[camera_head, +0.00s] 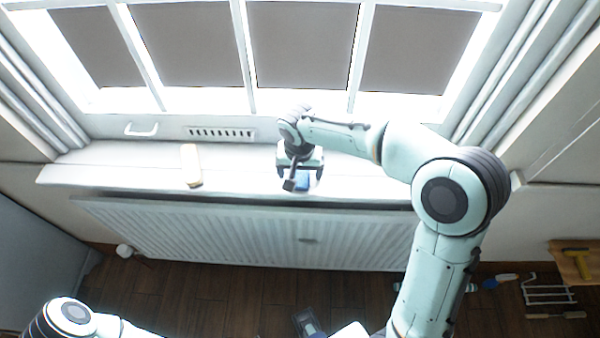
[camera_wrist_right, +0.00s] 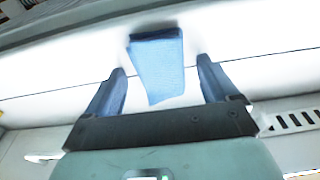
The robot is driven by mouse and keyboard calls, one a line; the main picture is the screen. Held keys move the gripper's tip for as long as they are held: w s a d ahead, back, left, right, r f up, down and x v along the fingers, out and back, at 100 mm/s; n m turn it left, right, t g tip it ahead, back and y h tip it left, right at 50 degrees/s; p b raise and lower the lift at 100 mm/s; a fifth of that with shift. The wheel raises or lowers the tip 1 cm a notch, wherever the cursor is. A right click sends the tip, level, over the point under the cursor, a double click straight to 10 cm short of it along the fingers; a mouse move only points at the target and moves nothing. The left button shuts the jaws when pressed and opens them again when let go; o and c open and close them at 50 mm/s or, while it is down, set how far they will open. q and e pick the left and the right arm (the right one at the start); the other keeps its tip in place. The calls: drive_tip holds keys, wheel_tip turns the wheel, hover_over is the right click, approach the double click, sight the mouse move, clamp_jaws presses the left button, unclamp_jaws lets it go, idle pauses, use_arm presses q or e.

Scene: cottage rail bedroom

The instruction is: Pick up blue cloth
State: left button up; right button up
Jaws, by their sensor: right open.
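The blue cloth (camera_wrist_right: 158,65) lies on the white windowsill and shows between the two fingers of my right gripper (camera_wrist_right: 163,80) in the right wrist view. In the head view only a small blue patch of the cloth (camera_head: 302,180) shows, partly covered by my right gripper (camera_head: 299,174). The right gripper is open over the sill, with a finger on either side of the cloth and nothing held. Whether the fingertips touch the sill is hard to tell. My left arm shows at the bottom left of the head view, but its gripper is not seen.
The white windowsill (camera_head: 110,165) runs under the bright window, with a cream block-like object (camera_head: 191,165) to the left. A white radiator (camera_head: 250,232) is mounted below the sill. A wooden board with a yellow-handled tool (camera_head: 575,262) and a white rack (camera_head: 549,294) are at the lower right.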

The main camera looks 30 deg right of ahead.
drive_tip(key=c, duration=1.1)
drive_tip(key=shift+r, duration=0.15)
drive_tip(key=shift+c, duration=0.2)
use_arm(q)
drive_tip(key=r+p, duration=0.1)
drive_tip(key=w+r+p, duration=0.1)
drive_tip(key=r+p, duration=0.1)
drive_tip(key=r, duration=0.1)
drive_tip(key=shift+w+p, duration=0.3)
drive_tip(key=shift+w, duration=0.05)
use_arm(e)
wheel_tip(320, 180, up, 20)
